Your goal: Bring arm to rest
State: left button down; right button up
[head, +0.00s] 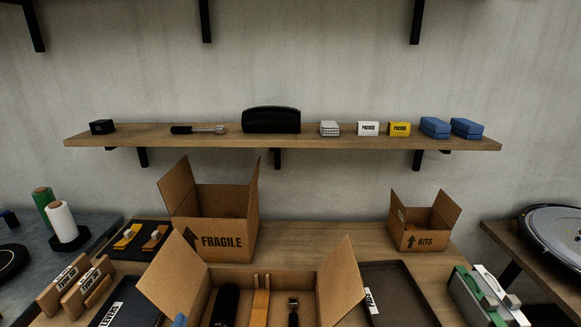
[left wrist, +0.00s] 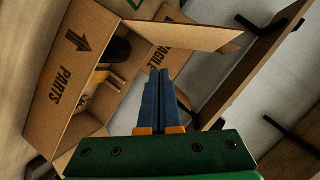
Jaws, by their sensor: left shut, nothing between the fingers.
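My left gripper (left wrist: 160,75) shows in the left wrist view. Its two blue fingers, with orange bases on a green mount, lie together, shut and empty. They point toward the open cardboard boxes, in front of a box flap. In the head view only a small blue patch (head: 180,320), perhaps my left fingertips, shows at the bottom edge by the front box's left flap. The rest of my left arm is hidden there. My right gripper is in neither view.
An open front box (head: 340,285) holds a few items; its PARTS side (left wrist: 62,85) shows in the wrist view. Behind stand a FRAGILE box (head: 225,240) and a KITS box (head: 425,240). A loaded wooden shelf (head: 350,144) spans the wall. A dark tray (head: 395,290) lies right.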

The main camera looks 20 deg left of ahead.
pick_arm(q)
jog(key=s+d+f+n+g+h, duration=0.2)
jog(key=s+d+f+g+h, duration=0.15)
jog(key=s+d, duration=0.5)
jog(key=s+d+f+n+g+h, duration=0.1)
jog(key=s+d+f+g+h, duration=0.3)
jog(key=s+d, duration=0.45)
notch_tip(320, 180, down, 16)
jog(key=g, duration=0.2)
jog(key=s+a+f+g+y, duration=0.1)
jog(key=s+a+f, duration=0.1)
jog(key=s+f, duration=0.9)
jog(key=shift+s+f, duration=0.35)
jog(key=shift+s, duration=0.7)
